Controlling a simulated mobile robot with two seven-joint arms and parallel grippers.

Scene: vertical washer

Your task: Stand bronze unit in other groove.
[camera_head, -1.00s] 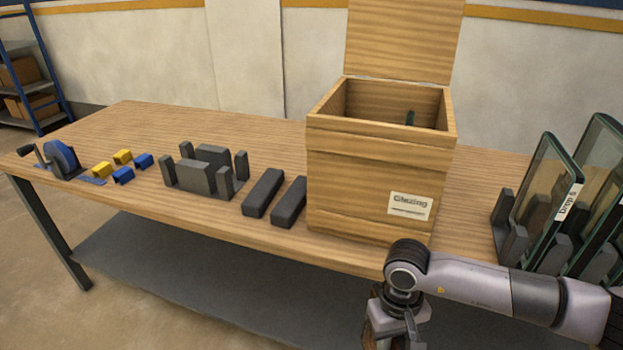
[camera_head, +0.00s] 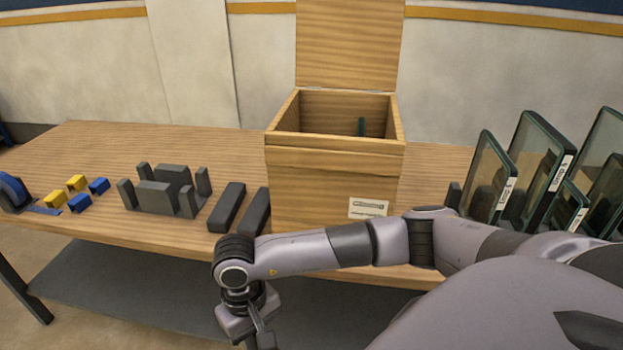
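Several glass units with dark green edges stand upright at the right end of the table, among them a large labelled unit (camera_head: 533,150) and a labelled unit (camera_head: 490,170) to its left. I cannot tell which one is bronze. My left gripper is out of view.
Two dark grey bars (camera_head: 227,208) lie between holder and crate. Yellow and blue blocks (camera_head: 75,183) and a blue clamp-like tool (camera_head: 14,192) lie farther left. The crate's lid (camera_head: 350,45) stands raised. My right arm crosses before the crate and glass units.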

